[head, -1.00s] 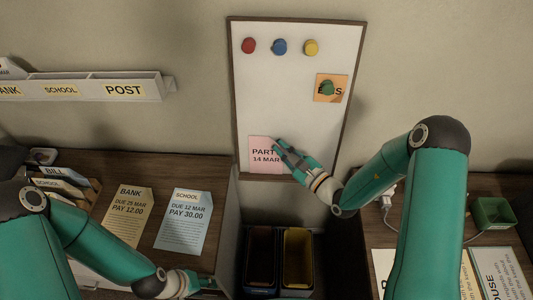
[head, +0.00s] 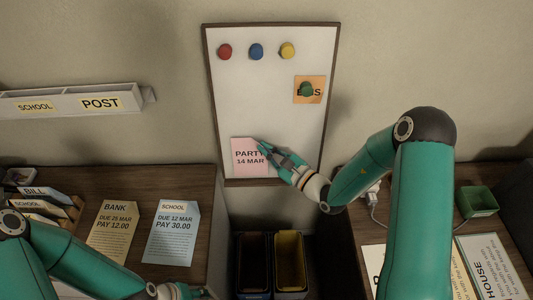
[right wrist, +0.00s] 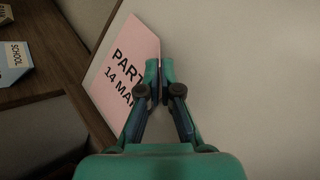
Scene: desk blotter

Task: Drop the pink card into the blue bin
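The pink card (head: 248,167), reading PARTY 14 MAR, is at the lower left of the whiteboard; it also shows in the right wrist view (right wrist: 122,62). My right gripper (head: 260,147) is at the card's right edge. In the right wrist view its fingertips (right wrist: 160,68) are close together with the card's edge between them. No magnet shows on the card. Two bins stand on the floor below the board. The left bin (head: 240,266) is dark, with a bluish tint hard to make out; the right one is yellow. My left gripper (head: 205,293) is at the bottom edge, partly cut off.
The yellow bin (head: 290,240) stands beside the dark one, between two desks. BANK (head: 112,240) and SCHOOL (head: 171,245) papers lie on the left desk.

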